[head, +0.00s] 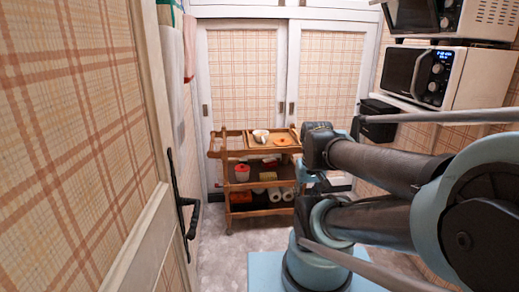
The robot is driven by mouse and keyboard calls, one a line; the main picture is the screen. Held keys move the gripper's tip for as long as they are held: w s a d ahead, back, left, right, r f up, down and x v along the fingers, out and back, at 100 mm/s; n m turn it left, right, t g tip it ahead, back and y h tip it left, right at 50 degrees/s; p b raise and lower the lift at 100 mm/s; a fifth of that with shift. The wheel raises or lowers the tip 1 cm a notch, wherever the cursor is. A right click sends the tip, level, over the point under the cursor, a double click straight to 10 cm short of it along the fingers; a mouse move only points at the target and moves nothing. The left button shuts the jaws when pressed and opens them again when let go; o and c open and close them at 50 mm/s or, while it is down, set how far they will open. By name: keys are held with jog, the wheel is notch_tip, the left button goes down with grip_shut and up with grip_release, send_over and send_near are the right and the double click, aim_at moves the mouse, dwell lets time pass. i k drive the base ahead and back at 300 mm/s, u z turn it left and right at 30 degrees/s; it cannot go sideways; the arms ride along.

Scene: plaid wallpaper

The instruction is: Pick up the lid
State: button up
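A wooden trolley (230,153) stands by the back doors. A flat, round, orange-brown piece (283,141) lies on its top at the right; it may be the lid, but it is too small to be sure. A white bowl or cup (261,135) stands just left of it. A small pot with a red top (242,172) is on the middle shelf, and that top could also be a lid. My arm reaches in from the right, and its dark joint is close to the trolley's right side in the picture. I cannot make out my gripper's fingers.
White rolls (275,194) and other goods fill the lower shelves. An open door with a black handle (187,203) stands at the left. Two microwaves, the lower one (440,77) on a shelf, and a black box (378,120) are at the right. Grey floor (225,255) is free before the trolley.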

aim_at(282, 141)
jog(key=z, duration=0.4)
jog(key=i, duration=1.5)
jog(key=z, duration=0.5)
